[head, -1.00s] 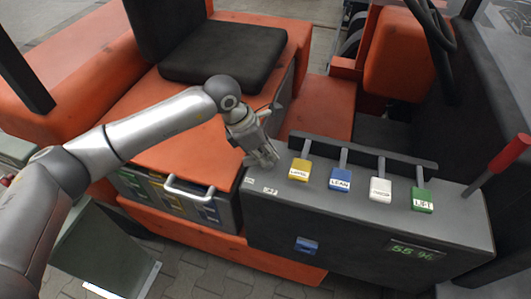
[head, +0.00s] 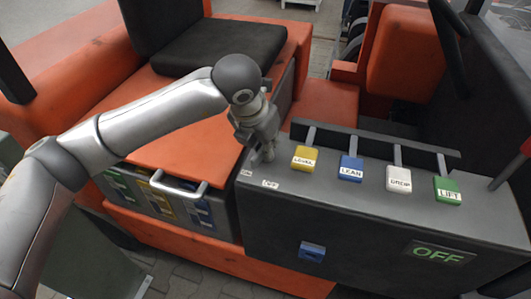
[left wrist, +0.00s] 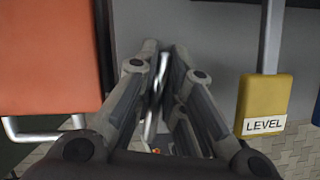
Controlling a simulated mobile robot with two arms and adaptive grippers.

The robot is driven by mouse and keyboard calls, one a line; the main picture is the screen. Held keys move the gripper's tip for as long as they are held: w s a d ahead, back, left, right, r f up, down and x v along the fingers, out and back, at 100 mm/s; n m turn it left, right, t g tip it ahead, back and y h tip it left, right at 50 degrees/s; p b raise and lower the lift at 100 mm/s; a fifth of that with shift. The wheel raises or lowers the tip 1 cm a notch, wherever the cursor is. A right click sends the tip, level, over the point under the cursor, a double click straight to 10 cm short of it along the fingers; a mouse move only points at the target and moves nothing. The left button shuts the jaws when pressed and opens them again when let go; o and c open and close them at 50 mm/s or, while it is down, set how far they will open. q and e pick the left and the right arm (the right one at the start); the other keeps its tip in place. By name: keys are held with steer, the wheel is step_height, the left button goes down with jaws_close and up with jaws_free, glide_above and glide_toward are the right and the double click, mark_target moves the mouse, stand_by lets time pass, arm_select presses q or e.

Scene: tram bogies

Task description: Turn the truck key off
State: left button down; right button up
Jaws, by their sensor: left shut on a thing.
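The truck key (left wrist: 154,100) shows as a thin silvery piece between the fingers of my left gripper (left wrist: 163,55) in the left wrist view. In the head view my left gripper (head: 264,155) points down at the left end of the grey control panel (head: 350,225) and is shut on the key. The fingers hide most of the key there. Small white labels lie beside it, one reading OFF (head: 270,184). The panel's display (head: 438,253) reads OFF in green. My right gripper is in neither view.
Lever handles stand along the panel: yellow LEVEL (head: 305,158), blue LEAN (head: 350,168), white DROP (head: 398,179) and green LIFT (head: 447,190). A handled battery case (head: 222,215) sits left of the panel. A black seat (head: 222,47) is behind.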

arm_select(q)
steer(key=shift+n+y+b, duration=0.5)
steer(key=shift+n+b, duration=0.8)
steer(key=c, duration=1.5)
jaws_free()
steer(key=shift+r, duration=0.1)
steer(key=v, duration=1.2)
steer(key=shift+s, duration=0.2)
